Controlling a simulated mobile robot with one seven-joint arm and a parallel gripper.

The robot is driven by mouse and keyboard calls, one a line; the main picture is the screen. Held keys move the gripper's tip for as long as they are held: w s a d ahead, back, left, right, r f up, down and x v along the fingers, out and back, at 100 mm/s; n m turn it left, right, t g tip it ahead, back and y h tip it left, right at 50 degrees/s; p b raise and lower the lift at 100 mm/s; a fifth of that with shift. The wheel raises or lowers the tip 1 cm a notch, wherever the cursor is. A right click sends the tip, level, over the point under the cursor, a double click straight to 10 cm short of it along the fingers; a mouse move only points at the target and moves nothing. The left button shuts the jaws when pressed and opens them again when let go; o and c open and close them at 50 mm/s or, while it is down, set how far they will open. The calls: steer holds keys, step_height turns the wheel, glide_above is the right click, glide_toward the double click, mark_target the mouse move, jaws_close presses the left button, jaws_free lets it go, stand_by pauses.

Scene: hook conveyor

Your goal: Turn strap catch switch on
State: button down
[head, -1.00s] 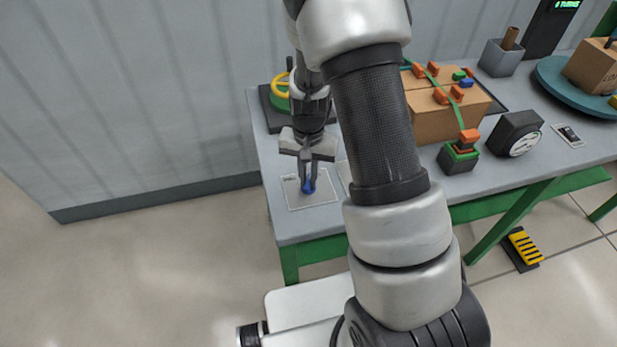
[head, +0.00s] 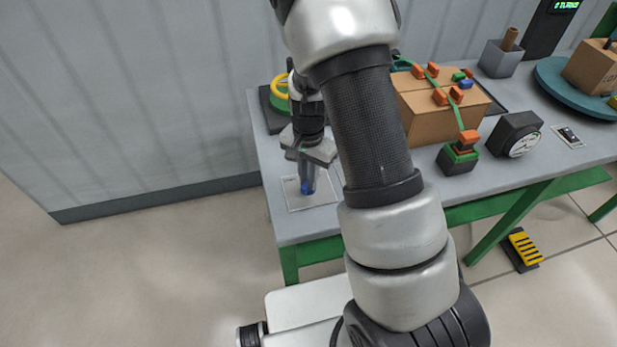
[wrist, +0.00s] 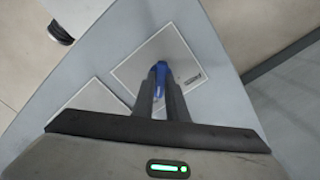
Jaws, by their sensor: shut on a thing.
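My gripper (head: 307,181) points down at the left end of the grey table, its fingers shut on a small blue piece (head: 307,188). The blue piece also shows between the fingertips in the wrist view (wrist: 160,70). It is over a pale labelled square (head: 322,196); I cannot tell whether it touches it. A green strap with orange clips runs over a cardboard box (head: 425,117) down to a dark block with a green rim and orange top (head: 459,157), perhaps the strap catch. A small rocker-like panel (head: 569,136) lies to the right; I cannot read its label.
A yellow and green wheel (head: 279,92) stands behind my gripper. A yellow-striped pedal (head: 523,249) is on the floor. The floor at left is clear.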

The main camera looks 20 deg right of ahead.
steer(key=c, duration=1.8)
jaws_free()
steer(key=shift+o, duration=0.2)
step_height(320, 180, up, 18)
steer(key=p, duration=0.1)
steer(key=shift+f, duration=0.25)
steer(key=s+r+n+t+p, duration=0.2)
steer(key=s+r+n+t, duration=0.3)
steer(key=s+r, duration=1.2)
steer(key=s+n, duration=0.1)
steer(key=n, duration=0.3)
steer(key=shift+s+t, duration=0.3)
